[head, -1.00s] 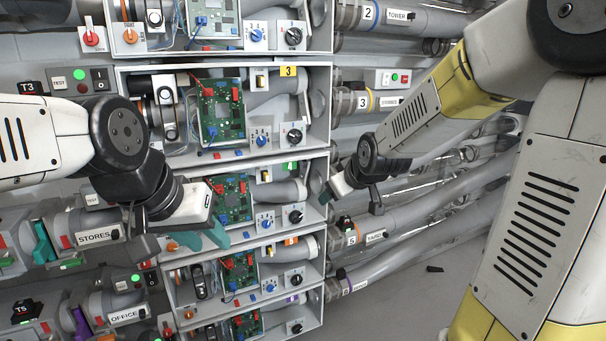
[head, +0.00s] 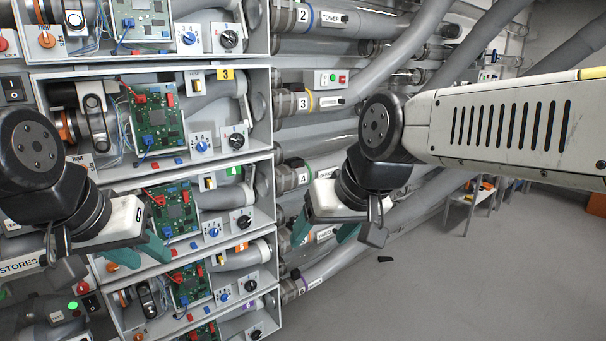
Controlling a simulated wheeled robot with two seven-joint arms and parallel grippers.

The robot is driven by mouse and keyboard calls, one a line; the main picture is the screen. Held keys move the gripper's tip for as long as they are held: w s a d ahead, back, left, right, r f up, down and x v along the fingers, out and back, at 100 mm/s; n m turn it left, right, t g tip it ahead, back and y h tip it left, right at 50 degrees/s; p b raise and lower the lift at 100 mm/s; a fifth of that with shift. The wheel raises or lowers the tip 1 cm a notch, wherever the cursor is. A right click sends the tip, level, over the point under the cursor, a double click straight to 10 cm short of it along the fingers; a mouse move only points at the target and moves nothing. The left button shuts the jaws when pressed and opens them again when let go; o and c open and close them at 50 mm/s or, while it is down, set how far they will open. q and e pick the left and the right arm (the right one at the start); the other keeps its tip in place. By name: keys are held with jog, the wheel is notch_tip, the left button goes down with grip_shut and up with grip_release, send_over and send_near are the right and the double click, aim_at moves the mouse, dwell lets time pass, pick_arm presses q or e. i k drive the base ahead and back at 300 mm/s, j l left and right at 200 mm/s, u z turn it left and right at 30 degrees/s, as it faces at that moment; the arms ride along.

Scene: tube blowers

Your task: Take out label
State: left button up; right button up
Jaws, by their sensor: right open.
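Several white name labels sit on the pipes right of the shelves. The label beside number 2 (head: 333,18) is at the top, the label beside number 3 (head: 329,101) is below it, and a lower label (head: 325,234) shows between my right gripper's fingers. I cannot tell whether it is touched. The STORES label (head: 18,268) is at the far left. My right gripper (head: 324,231) has teal fingers spread apart, with nothing visibly held.
Open shelf bays hold green circuit boards (head: 155,118), knobs and switches; a yellow number 3 tag (head: 226,75) marks one bay. Grey pipes run behind my right arm.

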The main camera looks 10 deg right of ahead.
aim_at(324, 173)
jog(key=z, duration=0.7)
